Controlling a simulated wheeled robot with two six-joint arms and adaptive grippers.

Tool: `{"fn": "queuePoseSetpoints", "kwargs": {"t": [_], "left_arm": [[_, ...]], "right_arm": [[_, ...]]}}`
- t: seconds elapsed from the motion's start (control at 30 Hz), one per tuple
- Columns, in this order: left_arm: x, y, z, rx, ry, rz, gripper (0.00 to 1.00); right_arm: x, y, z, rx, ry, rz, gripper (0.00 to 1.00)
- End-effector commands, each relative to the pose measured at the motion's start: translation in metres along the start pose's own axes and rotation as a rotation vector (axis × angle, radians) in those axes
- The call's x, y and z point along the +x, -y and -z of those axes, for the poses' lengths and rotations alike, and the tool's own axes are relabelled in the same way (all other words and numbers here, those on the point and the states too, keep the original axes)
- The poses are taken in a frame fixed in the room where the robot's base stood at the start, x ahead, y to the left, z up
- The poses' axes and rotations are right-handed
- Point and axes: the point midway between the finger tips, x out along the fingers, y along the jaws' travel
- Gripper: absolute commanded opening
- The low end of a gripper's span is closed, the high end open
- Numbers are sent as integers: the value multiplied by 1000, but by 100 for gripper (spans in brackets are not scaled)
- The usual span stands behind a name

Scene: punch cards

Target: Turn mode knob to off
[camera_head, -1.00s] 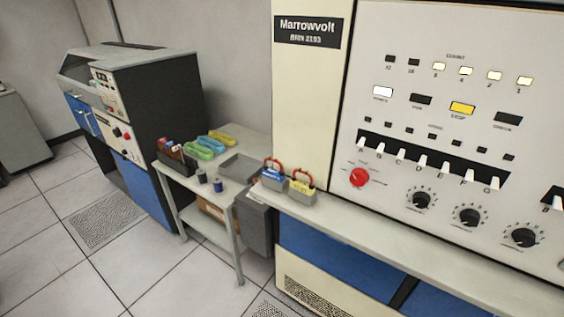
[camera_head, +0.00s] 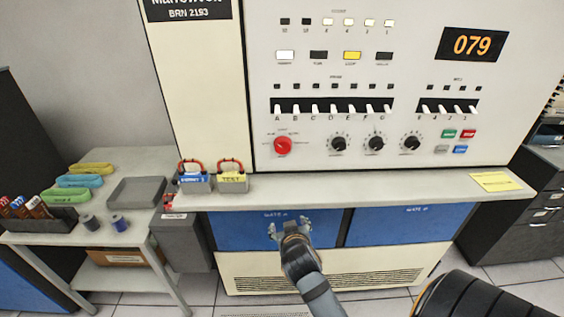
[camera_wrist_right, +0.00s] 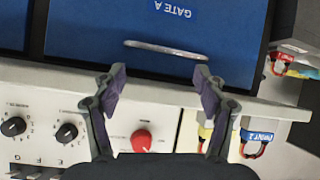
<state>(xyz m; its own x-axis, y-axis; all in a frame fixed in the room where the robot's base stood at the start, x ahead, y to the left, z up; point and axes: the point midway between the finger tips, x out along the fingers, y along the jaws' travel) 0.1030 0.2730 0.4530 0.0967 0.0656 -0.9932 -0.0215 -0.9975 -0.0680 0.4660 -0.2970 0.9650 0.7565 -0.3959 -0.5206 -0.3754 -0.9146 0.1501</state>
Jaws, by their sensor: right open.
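A red knob (camera_head: 283,145) sits on the white console panel (camera_head: 420,60), below the left end of a row of white lettered switches. Three black dial knobs (camera_head: 376,143) stand to its right. The small lettering around the knobs is too small to read. My right gripper (camera_head: 290,228) is open and empty, in front of the blue cabinet fronts below the console shelf, lower than the red knob and apart from it. In the right wrist view, which is upside down, the red knob (camera_wrist_right: 142,140) shows between and behind the open fingers (camera_wrist_right: 160,85). My left gripper is out of view.
The console shelf (camera_head: 350,187) juts out below the panel. Two small boxes with red handles (camera_head: 231,180) stand on it at the left, a yellow paper (camera_head: 495,181) at the right. A handled blue front labelled GATE A (camera_wrist_right: 100,35) is close. A side table (camera_head: 130,165) stands left.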

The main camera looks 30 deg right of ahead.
Motion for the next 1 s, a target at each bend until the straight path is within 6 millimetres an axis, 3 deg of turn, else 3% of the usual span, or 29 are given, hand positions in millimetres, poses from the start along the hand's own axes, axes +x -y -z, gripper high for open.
{"fn": "queuePoseSetpoints", "kwargs": {"t": [0.03, 0.1, 0.2, 0.3, 0.47, 0.63, 1.0], "left_arm": [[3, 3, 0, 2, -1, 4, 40], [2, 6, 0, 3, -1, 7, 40], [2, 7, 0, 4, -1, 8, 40], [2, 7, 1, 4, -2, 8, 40], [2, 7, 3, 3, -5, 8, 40], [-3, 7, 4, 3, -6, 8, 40], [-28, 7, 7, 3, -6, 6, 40]], "right_arm": [[-10, -8, 33, 55, -92, -33, 72], [-18, -16, 74, 114, -227, -72, 72], [-29, -21, 121, 166, -395, -103, 72], [-38, -21, 150, 188, -504, -114, 72], [-42, -21, 160, 192, -545, -116, 72], [-32, -21, 168, 186, -547, -112, 72], [30, -35, 205, 186, -542, -117, 72]]}}
